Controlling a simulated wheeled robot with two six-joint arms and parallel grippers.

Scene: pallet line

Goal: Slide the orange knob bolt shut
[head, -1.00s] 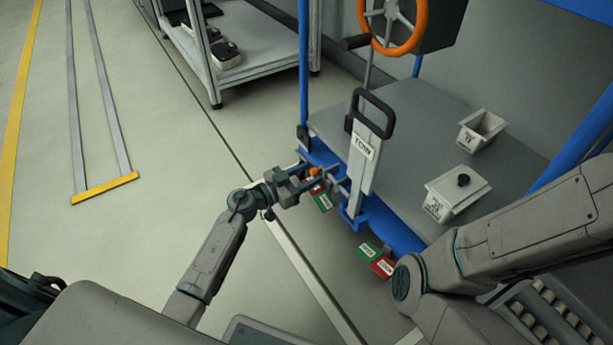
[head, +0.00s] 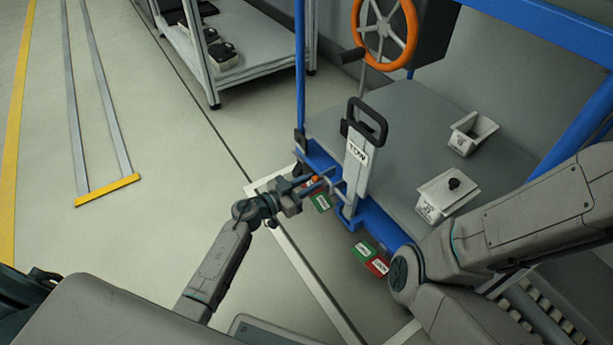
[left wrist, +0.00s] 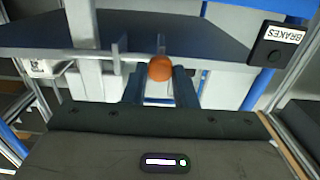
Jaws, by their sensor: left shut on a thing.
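The orange knob (head: 316,179) of the bolt is at the front edge of the blue-framed cart, left of the upright TOW handle (head: 357,154). My left gripper (head: 309,184) is at the knob, shut on it. In the left wrist view the orange knob (left wrist: 160,68) sits between the two dark fingers (left wrist: 160,88), with a thin bolt stem rising behind it. The bolt's rod and bracket (head: 335,184) show only small between the knob and the handle. My right arm crosses the lower right of the head view; its gripper is out of the picture.
Green and red pedals (head: 371,257) sit low at the front. An orange handwheel (head: 385,30) stands behind. The wrist view shows a BRAKES label (left wrist: 285,35).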

